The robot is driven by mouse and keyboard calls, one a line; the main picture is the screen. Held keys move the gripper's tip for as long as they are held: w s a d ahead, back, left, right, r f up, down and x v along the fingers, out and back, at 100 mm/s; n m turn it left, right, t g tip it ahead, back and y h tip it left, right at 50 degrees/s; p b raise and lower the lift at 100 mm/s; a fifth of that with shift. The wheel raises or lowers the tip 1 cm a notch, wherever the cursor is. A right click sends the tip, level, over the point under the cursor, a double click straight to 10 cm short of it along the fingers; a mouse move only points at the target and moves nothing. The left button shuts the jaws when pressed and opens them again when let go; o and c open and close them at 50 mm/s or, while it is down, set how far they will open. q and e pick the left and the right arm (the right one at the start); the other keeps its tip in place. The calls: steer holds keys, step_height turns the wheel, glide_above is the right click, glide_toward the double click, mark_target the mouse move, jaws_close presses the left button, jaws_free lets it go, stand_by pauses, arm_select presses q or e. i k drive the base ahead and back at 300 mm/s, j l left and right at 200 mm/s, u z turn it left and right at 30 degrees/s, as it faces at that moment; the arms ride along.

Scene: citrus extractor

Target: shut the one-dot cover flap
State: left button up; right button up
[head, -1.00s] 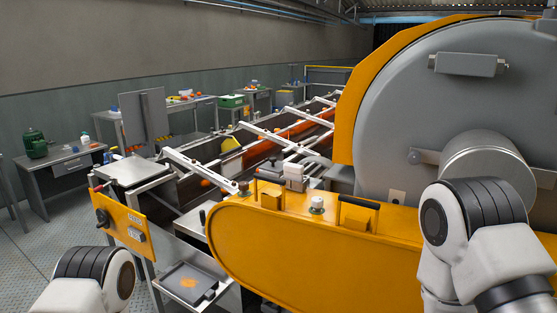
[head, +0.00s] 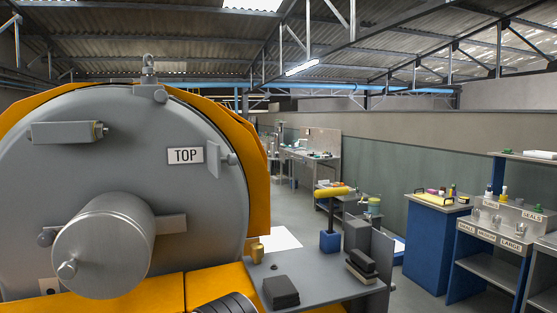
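No cover flap with a one-dot mark can be made out. Orange cover panels (head: 205,285) run along the bottom, cut off by the frame edge. A dark ribbed part of my arm shows at the bottom, in front of them. Neither of my grippers is in view.
A grey side table (head: 325,290) beside the drum holds dark blocks (head: 281,292) and a small brass cup (head: 257,250). Blue cabinets (head: 433,240) and a shelf unit (head: 500,225) marked small, medium and large stand at the right. Floor shows between them.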

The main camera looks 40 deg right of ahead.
mark_target(214, 159)
steer(key=l+z, duration=0.35)
steer(key=l, duration=1.25)
steer(key=k+j, duration=0.15)
steer(key=k, duration=0.15)
